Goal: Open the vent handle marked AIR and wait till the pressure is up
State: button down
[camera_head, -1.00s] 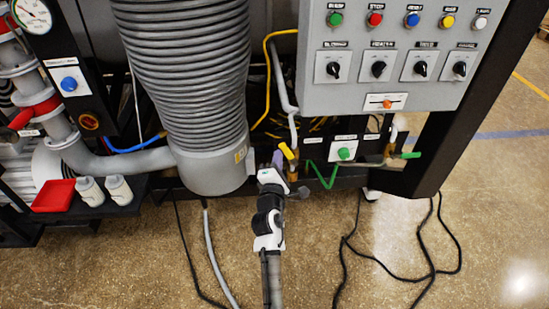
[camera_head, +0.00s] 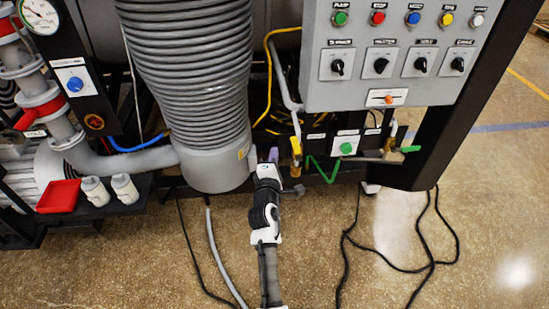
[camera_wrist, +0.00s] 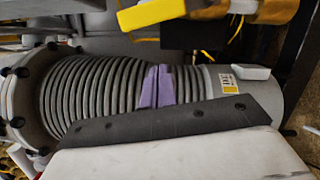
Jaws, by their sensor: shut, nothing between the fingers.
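A yellow lever handle (camera_head: 296,146) on a brass valve (camera_wrist: 272,10) sits low under the grey control box; in the head view it stands about upright. Its yellow grip (camera_wrist: 150,14) fills the top of the wrist view. I cannot read an AIR mark on the labels nearby. My gripper (camera_head: 273,156), with purple fingertips (camera_wrist: 155,86), is shut and empty, just left of the yellow handle and apart from it. A round dial gauge (camera_head: 39,16) is at the top left; its reading is too small to tell.
A large grey bellows pipe (camera_head: 195,80) stands close left of my gripper. A green lever (camera_head: 410,149) and a green button (camera_head: 347,148) are to the right. The control box (camera_head: 395,85) overhangs them. A red tray (camera_head: 58,196) is at left. Black cables lie on the floor.

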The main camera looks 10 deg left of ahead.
jog(key=s+b, duration=0.1)
jog(key=s, duration=0.9)
jog(key=shift+d+f+b, duration=0.3)
jog(key=shift+d+b, duration=0.1)
jog(key=shift+d, duration=0.05)
jog(key=shift+w, duration=0.1)
